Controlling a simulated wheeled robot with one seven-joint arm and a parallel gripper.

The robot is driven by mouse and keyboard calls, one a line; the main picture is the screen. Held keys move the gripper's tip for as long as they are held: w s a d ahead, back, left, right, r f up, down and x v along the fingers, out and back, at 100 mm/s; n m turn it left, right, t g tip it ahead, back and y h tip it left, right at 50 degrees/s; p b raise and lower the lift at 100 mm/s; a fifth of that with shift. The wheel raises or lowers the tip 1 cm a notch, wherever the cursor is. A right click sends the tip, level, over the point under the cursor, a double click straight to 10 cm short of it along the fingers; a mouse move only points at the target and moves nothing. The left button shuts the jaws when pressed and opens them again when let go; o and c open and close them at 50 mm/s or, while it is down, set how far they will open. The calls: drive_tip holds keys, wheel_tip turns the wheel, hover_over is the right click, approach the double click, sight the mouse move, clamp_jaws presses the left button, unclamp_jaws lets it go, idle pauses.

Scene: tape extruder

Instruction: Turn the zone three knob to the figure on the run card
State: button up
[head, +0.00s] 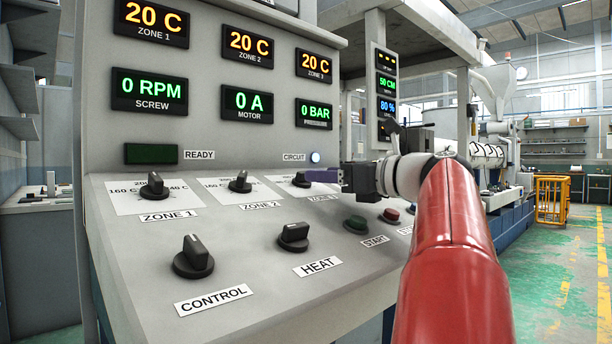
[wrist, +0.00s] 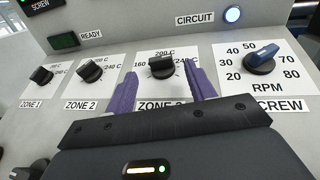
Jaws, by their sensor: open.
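The zone 3 knob (head: 301,180) is a black pointer knob on the sloped panel, partly close to my gripper in the head view. In the wrist view the zone 3 knob (wrist: 162,68) sits on a white dial marked 160 C at left, 200 C at top and 240 C at right. I cannot tell its exact pointer reading. My gripper (wrist: 162,72) is open, its purple fingers appearing on either side of the knob; contact is not visible. In the head view my gripper (head: 326,175) reaches in from the right. No run card is recognisable.
The zone 2 knob (wrist: 90,71) is left of zone 3; the blue RPM screw knob (wrist: 262,57) is right. The control knob (head: 194,256), heat knob (head: 293,237) and start button (head: 356,224) lie lower. The circuit lamp (head: 315,157) is lit; the ready lamp (head: 151,154) is dark.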

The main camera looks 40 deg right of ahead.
sight(311, 190)
drive_tip(key=shift+x, duration=2.35)
drive_tip(key=shift+c, duration=0.3)
drive_tip(key=c, duration=0.9)
drive_tip(key=shift+y+p, duration=0.3)
drive_tip(key=shift+p, duration=0.1)
